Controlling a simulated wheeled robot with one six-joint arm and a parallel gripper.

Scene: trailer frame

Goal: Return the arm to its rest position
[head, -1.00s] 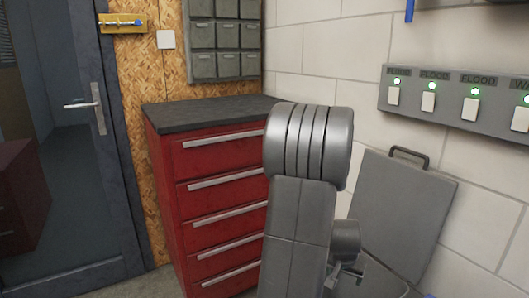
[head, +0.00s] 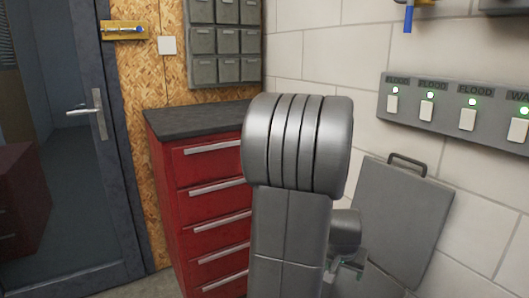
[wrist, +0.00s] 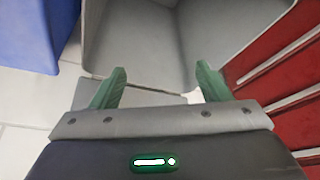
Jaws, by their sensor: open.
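My arm stands up in the middle of the head view, its grey links in front of the red drawer cabinet. My gripper (wrist: 160,84) shows in the wrist view with its two green fingers spread apart and nothing between them. Beyond the fingers is a grey surface, with the red drawers to the right and a blue thing at the upper left. In the head view my arm hides most of the gripper; only a small greenish part shows low beside the arm.
The red drawer cabinet (head: 207,190) with a dark top stands behind my arm. A grey panel with a handle (head: 398,220) leans at the white wall. A switch box (head: 455,112) with green lights is above it. A door (head: 60,180) is at the left.

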